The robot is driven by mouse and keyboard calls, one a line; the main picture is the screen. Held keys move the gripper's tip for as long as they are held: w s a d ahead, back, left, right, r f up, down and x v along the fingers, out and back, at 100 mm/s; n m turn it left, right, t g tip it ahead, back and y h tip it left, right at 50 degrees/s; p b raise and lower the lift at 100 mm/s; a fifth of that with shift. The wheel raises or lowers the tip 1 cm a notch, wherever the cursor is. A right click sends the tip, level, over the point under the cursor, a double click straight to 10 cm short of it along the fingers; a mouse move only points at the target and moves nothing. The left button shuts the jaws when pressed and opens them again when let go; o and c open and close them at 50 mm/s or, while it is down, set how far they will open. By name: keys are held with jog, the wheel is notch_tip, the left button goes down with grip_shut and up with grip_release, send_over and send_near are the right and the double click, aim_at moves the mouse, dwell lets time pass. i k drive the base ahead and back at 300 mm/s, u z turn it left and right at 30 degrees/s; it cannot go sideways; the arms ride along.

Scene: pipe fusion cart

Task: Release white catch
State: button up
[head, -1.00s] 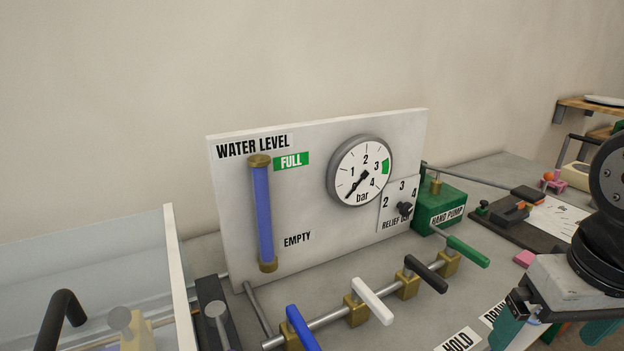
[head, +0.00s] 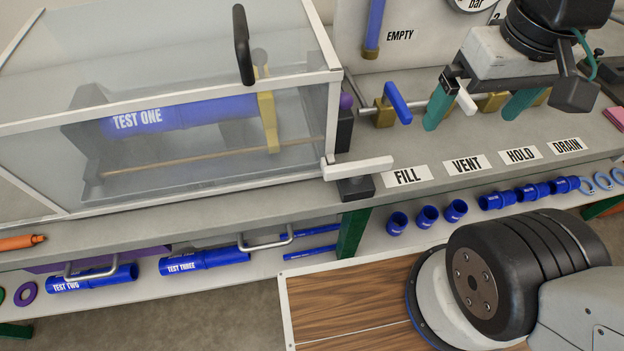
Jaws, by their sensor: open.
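The white catch (head: 358,168) is a flat white bar at the front right corner of the clear test enclosure (head: 165,115). It lies across the lower corner of the frame, above a black block (head: 356,189) on the bench edge. My gripper (head: 480,109) is right of the catch and apart from it, over the valve row. Its two teal fingers are spread wide with nothing held. The white valve handle (head: 466,101) shows between the fingers; I cannot tell whether they touch it.
A black handle (head: 243,45) stands up at the enclosure's top. A blue valve handle (head: 397,103) stands between the enclosure and my gripper. The bench front with the FILL label (head: 408,175) is clear. Blue fittings (head: 428,216) lie on the shelf below.

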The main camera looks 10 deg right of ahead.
aim_at(355, 170)
jog(key=z, duration=1.5)
jog(key=k, duration=1.25)
jog(key=u, duration=2)
